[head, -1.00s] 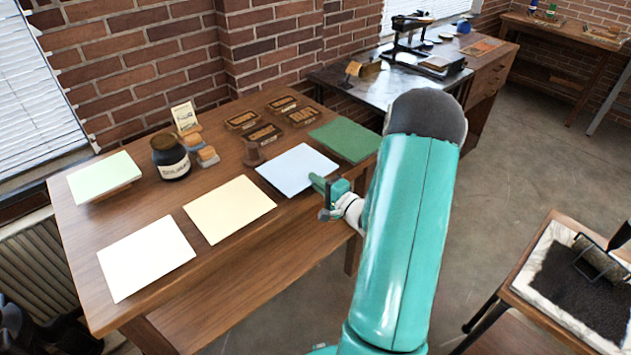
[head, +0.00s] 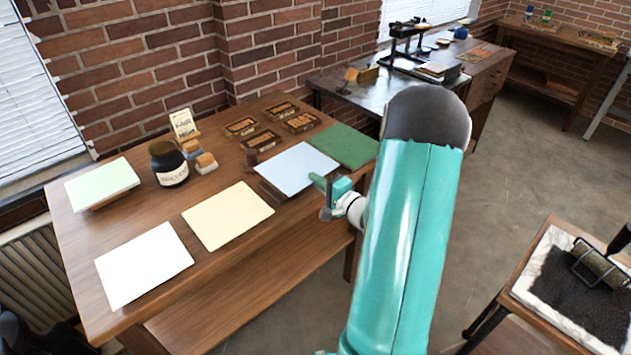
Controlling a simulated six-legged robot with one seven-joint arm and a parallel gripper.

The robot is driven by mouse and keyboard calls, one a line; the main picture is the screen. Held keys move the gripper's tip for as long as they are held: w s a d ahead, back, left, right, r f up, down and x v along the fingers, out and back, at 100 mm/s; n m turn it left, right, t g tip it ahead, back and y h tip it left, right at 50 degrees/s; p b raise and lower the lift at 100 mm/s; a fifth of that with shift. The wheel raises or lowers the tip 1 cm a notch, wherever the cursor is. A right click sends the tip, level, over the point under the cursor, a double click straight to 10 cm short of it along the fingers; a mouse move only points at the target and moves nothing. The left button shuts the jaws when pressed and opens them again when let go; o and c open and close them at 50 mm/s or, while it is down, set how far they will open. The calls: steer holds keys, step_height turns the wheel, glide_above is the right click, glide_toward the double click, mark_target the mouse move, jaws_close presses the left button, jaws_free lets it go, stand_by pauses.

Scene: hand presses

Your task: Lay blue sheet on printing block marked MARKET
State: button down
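The blue sheet (head: 296,168) is over the front right part of the wooden table, beside the green sheet (head: 345,145). My gripper (head: 324,190) is at its near right corner and looks shut on it, though the fingertips are small here. A dark strip shows under the sheet's left edge, so it appears slightly raised and level. Several dark printing blocks with brown letters lie behind it: back left (head: 240,127), back (head: 282,109), front (head: 263,139) and right (head: 302,122). Their lettering is too small for me to tell which reads MARKET.
A yellow sheet (head: 228,214) and a white sheet (head: 145,265) lie along the table front, a pale green one (head: 102,183) at left. A dark jar (head: 169,163), stamps (head: 204,162) and a card (head: 184,123) stand behind. A wooden knob (head: 251,158) is near the blocks.

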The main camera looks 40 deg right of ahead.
steer(key=s+r, duration=0.2)
steer(key=s, duration=0.4)
steer(key=shift+d+r, duration=0.15)
steer(key=shift+r, duration=0.2)
steer(key=shift+s, duration=0.1)
stand_by(0.4)
